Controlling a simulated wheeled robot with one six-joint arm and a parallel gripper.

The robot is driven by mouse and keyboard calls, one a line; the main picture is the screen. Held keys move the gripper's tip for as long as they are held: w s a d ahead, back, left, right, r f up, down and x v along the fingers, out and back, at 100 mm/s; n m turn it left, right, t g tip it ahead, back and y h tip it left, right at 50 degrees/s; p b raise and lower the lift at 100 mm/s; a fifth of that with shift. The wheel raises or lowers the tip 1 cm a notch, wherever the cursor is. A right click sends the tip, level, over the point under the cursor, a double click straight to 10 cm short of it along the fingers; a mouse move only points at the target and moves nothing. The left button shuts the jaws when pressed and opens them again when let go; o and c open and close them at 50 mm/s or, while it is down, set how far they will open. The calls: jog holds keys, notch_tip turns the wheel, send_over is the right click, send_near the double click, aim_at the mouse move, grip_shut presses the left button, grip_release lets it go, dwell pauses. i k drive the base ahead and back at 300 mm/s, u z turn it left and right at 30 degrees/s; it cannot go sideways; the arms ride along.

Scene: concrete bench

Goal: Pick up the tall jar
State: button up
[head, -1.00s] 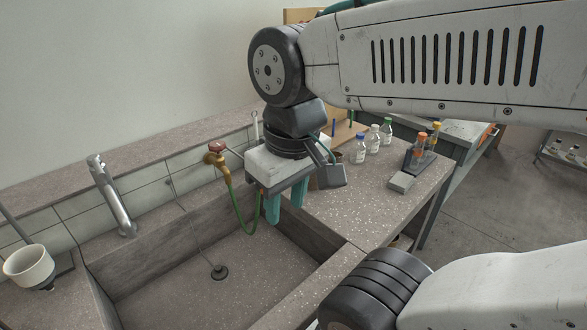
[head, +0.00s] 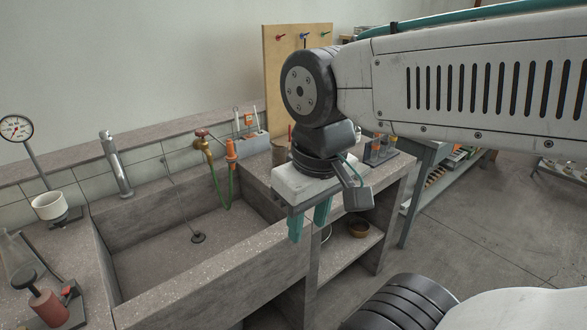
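I cannot make out a tall jar for certain in the head view. My gripper (head: 309,222) points down near the middle of the picture, by the front edge of the bench right of the sink. Its two teal fingers are apart with a gap between them, and nothing shows in the gap. My wrist and arm cover much of the bench top behind, so a jar standing there is hidden.
A brown bowl (head: 358,228) sits on the shelf below. A glass flask (head: 20,258) stands far left.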

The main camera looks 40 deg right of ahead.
aim_at(279, 149)
jog(key=z, duration=1.35)
jog(key=i, duration=0.75)
jog(key=z, duration=0.85)
jog(key=k, duration=0.35)
jog(key=u, duration=0.55)
jog(key=i, duration=0.3)
